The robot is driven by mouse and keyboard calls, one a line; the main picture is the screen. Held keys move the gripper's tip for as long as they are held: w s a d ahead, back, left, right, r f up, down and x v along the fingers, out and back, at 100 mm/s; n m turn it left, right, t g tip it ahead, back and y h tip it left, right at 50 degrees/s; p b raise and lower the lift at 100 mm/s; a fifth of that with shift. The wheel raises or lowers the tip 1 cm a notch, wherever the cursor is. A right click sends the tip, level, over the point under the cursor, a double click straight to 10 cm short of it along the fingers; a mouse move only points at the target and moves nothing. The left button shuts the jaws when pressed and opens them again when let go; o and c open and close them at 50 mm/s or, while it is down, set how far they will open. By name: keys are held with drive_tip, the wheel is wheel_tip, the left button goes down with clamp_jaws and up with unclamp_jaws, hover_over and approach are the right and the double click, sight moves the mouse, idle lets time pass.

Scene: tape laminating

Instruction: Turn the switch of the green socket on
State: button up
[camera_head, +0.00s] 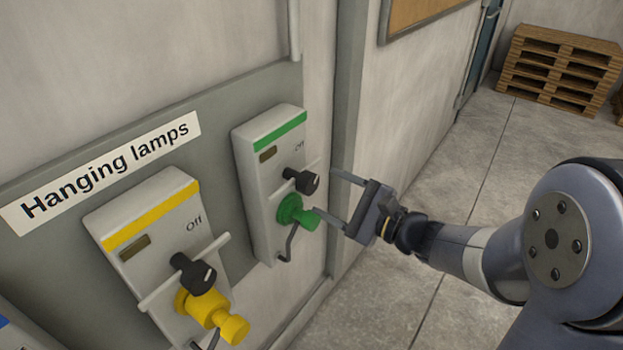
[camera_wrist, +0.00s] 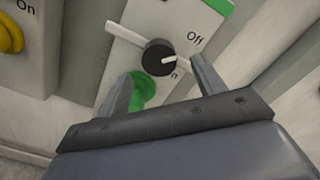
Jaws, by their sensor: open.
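The green socket (camera_head: 262,170) is a white box with a green stripe on the grey wall panel. Its black switch knob (camera_head: 302,181) sits above a green plug (camera_head: 297,212). In the wrist view the knob (camera_wrist: 159,58) has a white pointer mark aimed right, between "Off" above and a partly hidden "On" below. My gripper (camera_head: 331,196) is open and empty, its fingers pointing at the socket from the right. In the wrist view its fingertips (camera_wrist: 162,70) stand either side of the knob's lower area. I cannot tell whether they touch anything.
A yellow-striped socket (camera_head: 150,235) with a yellow plug (camera_head: 217,317) is to the left, under the "Hanging lamps" label (camera_head: 105,168). A grey post (camera_head: 350,90) stands right of the panel. Floor to the right is clear up to the wooden pallets (camera_head: 560,70).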

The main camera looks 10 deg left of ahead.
sight(313, 186)
drive_tip(key=p+x, duration=0.1)
drive_tip(key=x, duration=0.5)
drive_tip(key=shift+c, duration=0.2)
drive_tip(key=c, duration=1.4)
